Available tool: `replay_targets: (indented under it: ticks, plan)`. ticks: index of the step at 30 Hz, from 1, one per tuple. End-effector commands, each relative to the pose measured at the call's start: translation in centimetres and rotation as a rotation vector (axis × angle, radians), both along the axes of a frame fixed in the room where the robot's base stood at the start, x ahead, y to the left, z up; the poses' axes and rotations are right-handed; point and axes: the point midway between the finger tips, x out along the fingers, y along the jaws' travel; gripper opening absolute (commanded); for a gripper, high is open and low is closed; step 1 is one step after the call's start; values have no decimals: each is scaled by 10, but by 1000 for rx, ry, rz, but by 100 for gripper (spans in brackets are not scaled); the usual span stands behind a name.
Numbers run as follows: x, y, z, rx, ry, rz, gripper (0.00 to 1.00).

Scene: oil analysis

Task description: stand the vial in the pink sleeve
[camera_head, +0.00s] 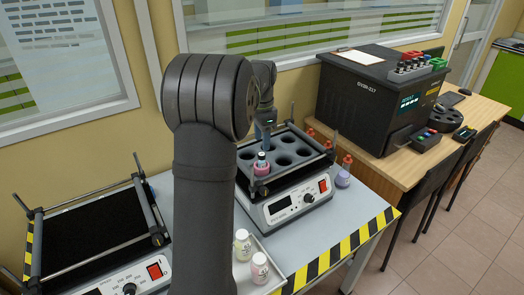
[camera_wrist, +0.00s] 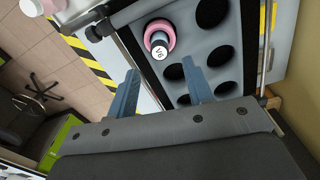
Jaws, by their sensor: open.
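The vial (camera_wrist: 159,52), with a pale cap marked "V6", stands in the pink sleeve (camera_wrist: 166,27), whose ring surrounds it. In the head view the vial (camera_head: 262,158) looks upright in the pink sleeve (camera_head: 261,169), at the front left of the grey holed rack. My gripper (camera_wrist: 160,68) is open, with nothing between its blue fingers. The fingertips are just short of the vial in the wrist view, apart from it. In the head view my gripper (camera_head: 265,136) is behind the vial, above the rack; its fingertips are hard to make out.
The holed rack (camera_head: 281,180) sits on a white shaker (camera_head: 303,199) with corner posts and rails. Bottles stand beside it, including a purple one (camera_head: 343,178) and two white-capped ones (camera_head: 243,245). Another shaker (camera_head: 95,240) with a black top is at left. A dark analyser (camera_head: 365,95) stands at right.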

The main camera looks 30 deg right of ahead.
Motion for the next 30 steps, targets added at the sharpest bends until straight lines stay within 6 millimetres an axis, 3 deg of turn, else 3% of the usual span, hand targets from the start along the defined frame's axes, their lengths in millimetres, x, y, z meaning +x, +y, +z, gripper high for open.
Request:
replay_targets:
  ticks: [6, 12, 23, 30]
  plan:
    - [0, 0, 36, 0, -1, 0, 47]
    - [0, 0, 46, 1, 1, 0, 47]
    - [0, 0, 43, 1, 2, 0, 47]
    - [-1, 1, 12, 5, 4, 0, 47]
